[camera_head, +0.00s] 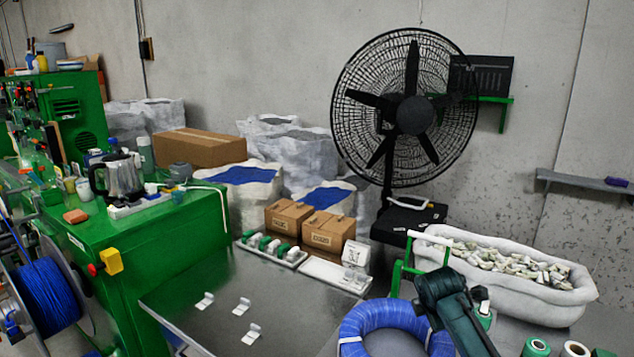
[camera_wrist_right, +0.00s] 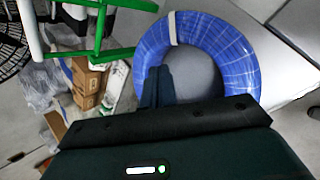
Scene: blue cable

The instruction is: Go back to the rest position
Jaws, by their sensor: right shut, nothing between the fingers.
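The blue cable coil (camera_head: 372,319) lies at the bottom of the head view, to the right of the metal table, with a white tie around it. My right arm passes in front of its right part and hides some of it. In the right wrist view the coil (camera_wrist_right: 240,60) fills the upper right as a ring. My right gripper (camera_wrist_right: 158,74) is shut and empty, and in the picture it overlaps the ring's lower left edge. I cannot tell whether it touches the coil. My left gripper is not in view.
A metal table (camera_head: 225,300) carries several small white pieces. A green machine (camera_head: 150,250) with a kettle stands on the left. A green-and-white frame (camera_head: 408,262) and a long white bin (camera_head: 540,300) stand near my right arm. A large black fan (camera_head: 412,115) is behind.

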